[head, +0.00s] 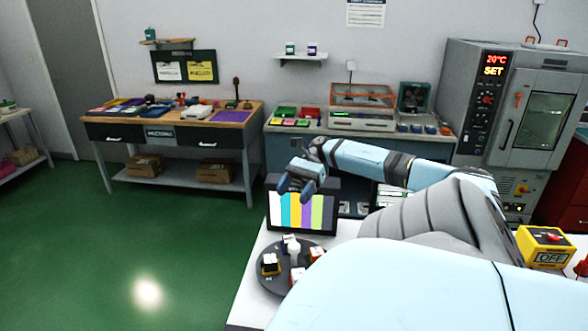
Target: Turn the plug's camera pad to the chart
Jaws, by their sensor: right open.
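A screen showing a chart of coloured vertical bars (300,212) stands at the back of the white bench. In front of it lies a round dark disc (262,284), which looks like the plug, with a white post (294,252) near its middle. Several small blocks sit around it: one yellow and black (270,264) at the left, others white and red (297,275). I cannot tell which is the camera pad. My right gripper (296,190) is open and empty, pointing down above the disc, in front of the chart's upper edge. My left gripper is out of view.
My right arm covers much of the bench (248,290). Behind are a wooden workbench (240,115), a bench with coloured trays (285,112) and a grey oven (470,110).

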